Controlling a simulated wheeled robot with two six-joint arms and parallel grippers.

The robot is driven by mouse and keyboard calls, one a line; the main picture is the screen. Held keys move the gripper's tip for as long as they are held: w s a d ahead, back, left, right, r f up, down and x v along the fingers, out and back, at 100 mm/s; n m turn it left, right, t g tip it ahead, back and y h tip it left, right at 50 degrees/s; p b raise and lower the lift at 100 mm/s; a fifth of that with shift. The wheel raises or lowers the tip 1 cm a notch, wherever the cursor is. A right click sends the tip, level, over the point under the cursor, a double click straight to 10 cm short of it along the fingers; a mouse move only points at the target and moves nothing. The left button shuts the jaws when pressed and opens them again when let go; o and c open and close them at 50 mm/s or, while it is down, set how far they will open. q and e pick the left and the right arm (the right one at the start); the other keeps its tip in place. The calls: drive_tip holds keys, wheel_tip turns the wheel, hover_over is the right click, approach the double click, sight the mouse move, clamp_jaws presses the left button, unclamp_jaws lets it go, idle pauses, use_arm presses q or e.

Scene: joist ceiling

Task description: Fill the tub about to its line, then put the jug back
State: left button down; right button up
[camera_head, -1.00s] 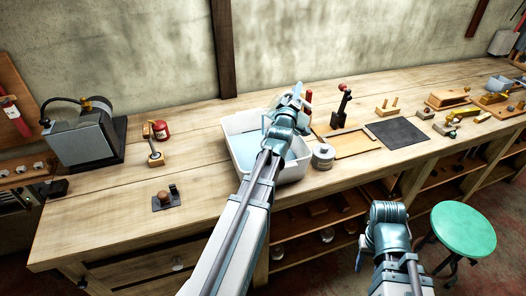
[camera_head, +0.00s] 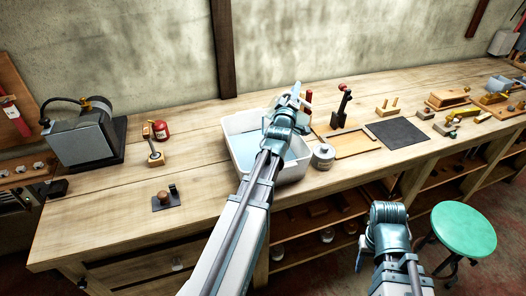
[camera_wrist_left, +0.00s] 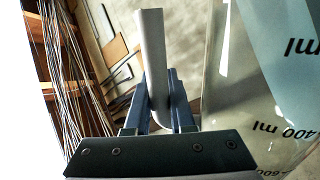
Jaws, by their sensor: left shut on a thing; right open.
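The white tub (camera_head: 232,151) stands on the workbench, with a pale blue surface inside that looks like water. Its fill line cannot be made out. My left gripper (camera_head: 296,97) is over the tub's back right part, and my arm hides part of the tub. In the left wrist view this gripper (camera_wrist_left: 160,115) is shut on the grey handle (camera_wrist_left: 152,50) of the clear jug (camera_wrist_left: 235,90). The jug carries ml marks, seen turned over, and a bluish area shows at its right. My right arm is low at the bench front; its fingers are not visible.
A grey lidded can (camera_head: 323,157) stands close to the tub's right side. A wooden tray (camera_head: 350,145), a dark mat (camera_head: 396,133) and a red-knobbed lever (camera_head: 342,105) are further right. The bench left of the tub is partly free. A green stool (camera_head: 463,229) stands in front.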

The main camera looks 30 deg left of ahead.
use_arm(q)
drive_tip(key=shift+s+a+f+n+b, duration=0.15)
drive_tip(key=shift+a+n, duration=0.15)
drive_tip(key=shift+n, duration=0.15)
drive_tip(key=shift+s+a+n+b, duration=0.15)
drive_tip(key=shift+a+n, duration=0.15)
drive_tip(key=shift+n, duration=0.15)
idle(1.4)
drive_tip(key=shift+a, duration=0.15)
drive_tip(key=shift+a+f+n, duration=0.1)
drive_tip(key=shift+n, duration=0.2)
idle(0.8)
drive_tip(key=shift+a+f+y, duration=0.1)
drive_tip(key=shift+a+y, duration=0.05)
drive_tip(key=shift+y, duration=0.25)
drive_tip(key=shift+w+d+r+m+h, duration=0.2)
drive_tip(key=shift+d+r+m+h, duration=0.2)
drive_tip(key=shift+d+m, duration=0.3)
drive_tip(key=shift+w+d+r+m+p, duration=0.1)
drive_tip(key=shift+w+d+m+p, duration=0.15)
drive_tip(key=shift+d+m+p, duration=0.6)
drive_tip(key=shift+a+m+b, duration=0.1)
drive_tip(key=shift+m+b, duration=0.15)
drive_tip(key=shift+b, duration=0.1)
